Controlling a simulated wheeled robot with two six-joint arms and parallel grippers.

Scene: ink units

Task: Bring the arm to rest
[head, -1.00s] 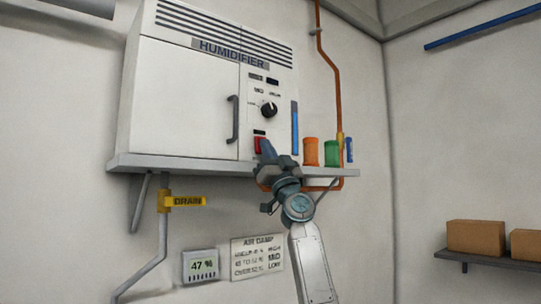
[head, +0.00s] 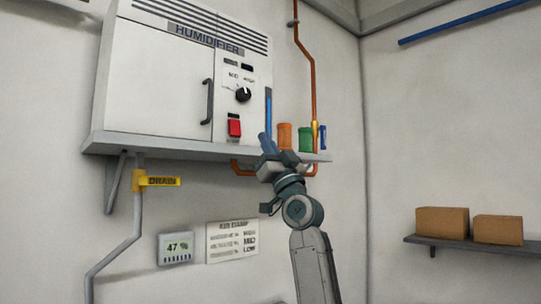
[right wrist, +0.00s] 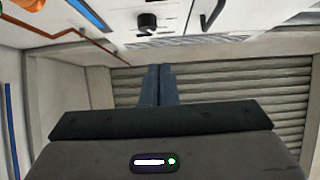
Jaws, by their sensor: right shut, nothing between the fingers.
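My right gripper (head: 266,143) is shut and empty in the head view. It is raised in front of the shelf edge, below and right of the red switch, and looks apart from it. In the right wrist view the closed blue fingers (right wrist: 159,85) lie side by side with nothing between them. The white humidifier (head: 155,85) stands on the wall shelf, with a black dial (head: 243,94) and a red switch (head: 235,128) on its panel. My left gripper is in neither view.
The grey wall shelf (head: 115,143) also holds an orange canister (head: 285,136) and a green canister (head: 305,139). A copper pipe (head: 312,80) runs up the wall. Below are a yellow drain valve (head: 160,181) and a 47 % meter (head: 175,249). Boxes (head: 442,222) sit on a right shelf.

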